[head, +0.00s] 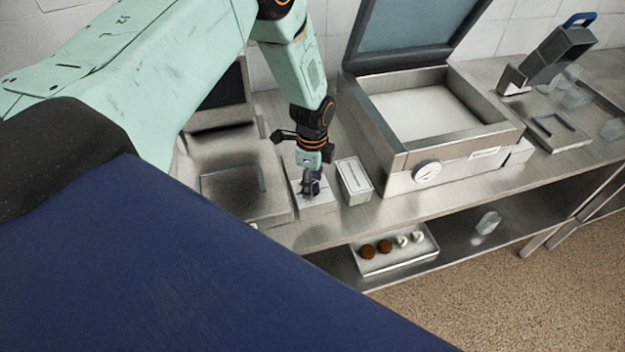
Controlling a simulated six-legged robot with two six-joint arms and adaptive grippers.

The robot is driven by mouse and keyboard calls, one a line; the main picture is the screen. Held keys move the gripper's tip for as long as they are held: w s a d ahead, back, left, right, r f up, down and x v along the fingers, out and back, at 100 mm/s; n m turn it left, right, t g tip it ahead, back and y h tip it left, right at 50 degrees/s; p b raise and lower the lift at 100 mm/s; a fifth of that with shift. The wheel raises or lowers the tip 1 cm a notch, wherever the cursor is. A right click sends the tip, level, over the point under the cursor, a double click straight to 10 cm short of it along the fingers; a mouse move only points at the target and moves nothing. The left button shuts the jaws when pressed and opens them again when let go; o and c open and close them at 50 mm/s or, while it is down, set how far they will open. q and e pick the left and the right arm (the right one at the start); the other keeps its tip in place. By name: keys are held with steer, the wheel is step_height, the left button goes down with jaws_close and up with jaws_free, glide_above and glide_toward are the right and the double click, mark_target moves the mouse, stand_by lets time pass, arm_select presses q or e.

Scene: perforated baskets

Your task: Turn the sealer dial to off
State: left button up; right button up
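The sealer (402,158) is a metal box on the counter with its dark-framed lid raised and a pale chamber inside. Its round white dial (427,172) is on the front face, with a dark pointer mark whose setting is too small to read. My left gripper (311,192) points down at a small flat metal block (318,207), left of the sealer and well apart from the dial. The fingers are small and dark, so I cannot tell whether they are open, or whether they touch the block. My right gripper is out of view.
A white slotted box (354,181) stands between my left gripper and the sealer. A dark device with a blue handle (560,50) and clear containers (574,98) are at the right. A tray (393,260) with brown and white items sits on the lower shelf. The counter before the dial is clear.

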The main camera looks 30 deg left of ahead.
arm_select(q)
jaws_close()
stand_by(0.3)
